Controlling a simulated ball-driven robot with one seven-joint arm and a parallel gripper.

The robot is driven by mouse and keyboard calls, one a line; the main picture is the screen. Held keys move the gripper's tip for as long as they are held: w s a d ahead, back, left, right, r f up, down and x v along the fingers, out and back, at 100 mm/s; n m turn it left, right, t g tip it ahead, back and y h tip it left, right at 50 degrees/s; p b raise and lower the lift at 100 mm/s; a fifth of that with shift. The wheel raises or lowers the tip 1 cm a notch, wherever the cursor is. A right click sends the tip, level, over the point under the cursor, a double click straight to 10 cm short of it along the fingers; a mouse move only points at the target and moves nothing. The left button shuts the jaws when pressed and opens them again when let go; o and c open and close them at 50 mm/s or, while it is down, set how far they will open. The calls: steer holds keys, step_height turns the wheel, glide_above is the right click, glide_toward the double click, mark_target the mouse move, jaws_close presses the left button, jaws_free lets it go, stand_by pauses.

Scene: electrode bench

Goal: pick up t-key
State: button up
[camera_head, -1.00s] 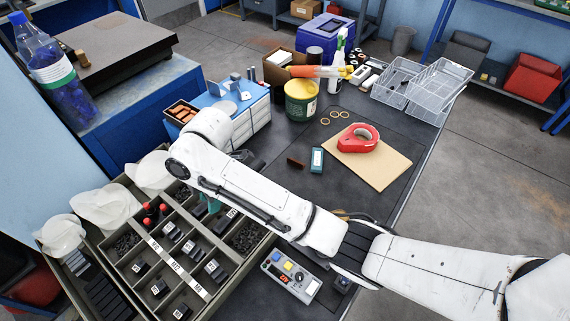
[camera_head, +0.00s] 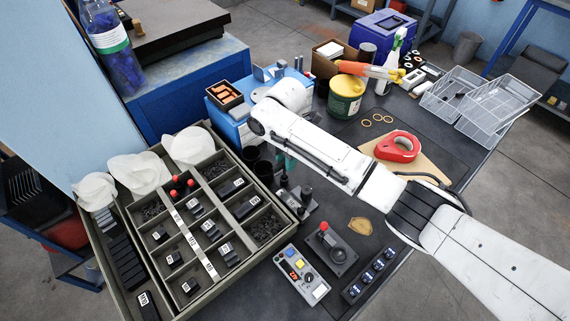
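I cannot pick out the t-key for certain. Several small red-topped pieces (camera_head: 190,182) stand in a compartment of the dark divided tray (camera_head: 128,272) at the left, but their shape is too small to tell. My white arm reaches in from the lower right across the bench and bends near the blue drawer unit. My gripper cannot be made out, and its fingers seem hidden behind my arm. A little teal shows under the arm, and I cannot tell what it belongs to.
A grey control box (camera_head: 302,276), a joystick box (camera_head: 334,250) and a black switch strip (camera_head: 369,277) lie at the front. A metal fixture with black pegs (camera_head: 297,200) stands beside the tray. A red tape dispenser (camera_head: 398,147) and yellow tub (camera_head: 345,99) are beyond my arm.

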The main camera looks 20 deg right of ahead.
mark_target(284, 177)
steer(key=shift+w+a+f, duration=0.1)
steer(key=shift+f, duration=2.15)
jaws_close()
